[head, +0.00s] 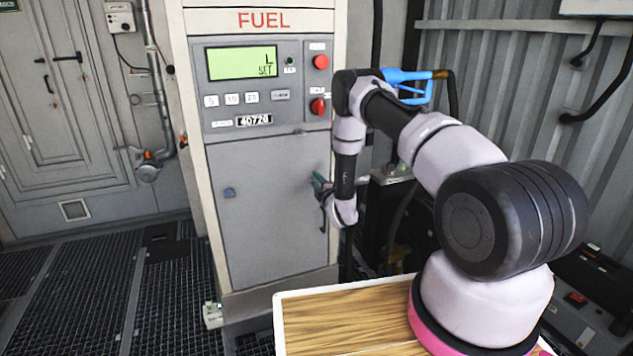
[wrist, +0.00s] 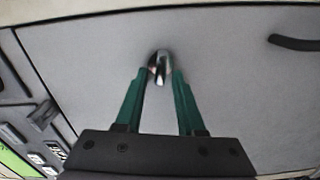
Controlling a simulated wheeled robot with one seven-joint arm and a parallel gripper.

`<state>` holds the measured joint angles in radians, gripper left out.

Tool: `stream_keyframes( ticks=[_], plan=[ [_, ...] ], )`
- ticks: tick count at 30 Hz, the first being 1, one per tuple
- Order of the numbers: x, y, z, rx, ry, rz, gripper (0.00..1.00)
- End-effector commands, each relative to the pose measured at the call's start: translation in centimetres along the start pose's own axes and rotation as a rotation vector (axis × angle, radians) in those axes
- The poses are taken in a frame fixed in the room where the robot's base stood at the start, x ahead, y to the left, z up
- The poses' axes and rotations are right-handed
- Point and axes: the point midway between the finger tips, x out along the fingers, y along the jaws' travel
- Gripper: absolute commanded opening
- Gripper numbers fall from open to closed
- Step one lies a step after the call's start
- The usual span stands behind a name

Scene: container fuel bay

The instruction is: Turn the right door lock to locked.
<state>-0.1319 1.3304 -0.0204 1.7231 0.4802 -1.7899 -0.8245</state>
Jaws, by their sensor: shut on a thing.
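The right door lock (wrist: 160,60) is a small shiny metal piece on the grey cabinet door (wrist: 220,60). In the wrist view my gripper (wrist: 160,75) has its two green fingertips closed around it, one on each side. The fingertips hide part of the lock, and I cannot tell which way it is turned. In the head view my gripper (head: 318,183) reaches the right edge of the door (head: 265,235) under the FUEL panel, and it hides the lock.
A dark door handle (wrist: 293,43) is near the lock; it also shows below my gripper in the head view. The control panel (head: 265,85) with display and red knobs is above. A blue fuel nozzle (head: 405,82) hangs behind my arm.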

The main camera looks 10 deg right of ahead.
Motion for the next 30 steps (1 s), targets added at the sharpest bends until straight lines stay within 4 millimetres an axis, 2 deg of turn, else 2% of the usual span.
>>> stream_keyframes(
  ticks=[10, 27, 28, 30],
  plan=[
    [0.11, 0.09, 0.29, -0.152, -0.005, 0.005, 0.00],
    [0.15, 0.17, 0.49, -0.181, -0.008, 0.006, 0.00],
    [0.15, 0.17, 0.49, -0.181, -0.008, 0.006, 0.45],
    [0.14, 0.15, 0.46, -0.181, -0.007, 0.006, 0.45]
  ],
)
